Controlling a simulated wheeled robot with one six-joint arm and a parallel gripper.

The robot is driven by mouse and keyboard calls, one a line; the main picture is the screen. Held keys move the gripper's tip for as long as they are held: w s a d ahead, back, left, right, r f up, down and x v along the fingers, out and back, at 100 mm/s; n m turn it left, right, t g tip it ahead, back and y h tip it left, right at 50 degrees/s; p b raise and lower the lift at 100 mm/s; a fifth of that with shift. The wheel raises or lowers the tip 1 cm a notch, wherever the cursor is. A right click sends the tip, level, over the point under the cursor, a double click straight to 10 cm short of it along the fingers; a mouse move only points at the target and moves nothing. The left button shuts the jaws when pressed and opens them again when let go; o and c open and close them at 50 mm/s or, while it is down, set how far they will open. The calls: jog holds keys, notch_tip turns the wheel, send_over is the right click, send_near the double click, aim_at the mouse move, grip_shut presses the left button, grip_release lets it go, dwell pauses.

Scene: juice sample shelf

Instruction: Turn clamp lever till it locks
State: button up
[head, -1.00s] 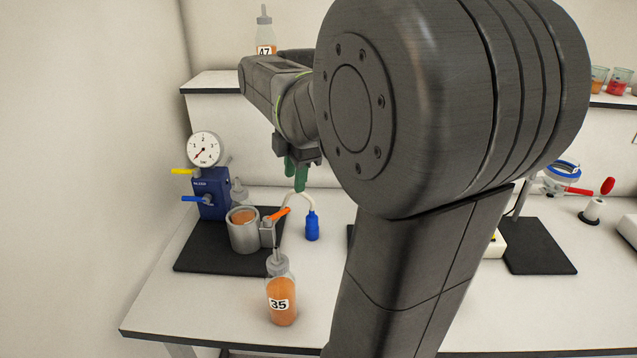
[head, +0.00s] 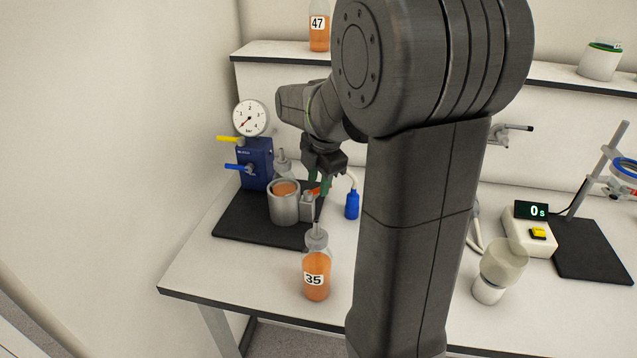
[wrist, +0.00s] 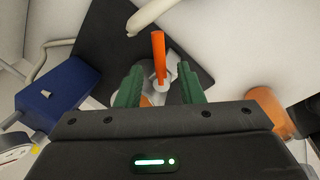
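The clamp lever is a short orange handle (head: 313,191) on a grey block beside a metal cup (head: 284,208) of orange liquid. My gripper (head: 319,184) is above the lever, its green fingers partly hiding it in the head view. In the wrist view the lever (wrist: 159,58) points toward the top of the picture, in line with the gap between the green fingers of my gripper (wrist: 160,80). The fingers are apart, with space on both sides of the lever. I cannot tell whether the fingertips reach down to its height.
A blue unit (head: 256,165) with a dial gauge (head: 250,117) stands behind the cup on a black mat (head: 240,228). Bottle 35 (head: 317,277) stands in front, near the table edge. A timer (head: 530,232) is farther right.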

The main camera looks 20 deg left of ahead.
jog(key=shift+a+f, duration=0.1)
jog(key=shift+f, duration=0.5)
grip_shut()
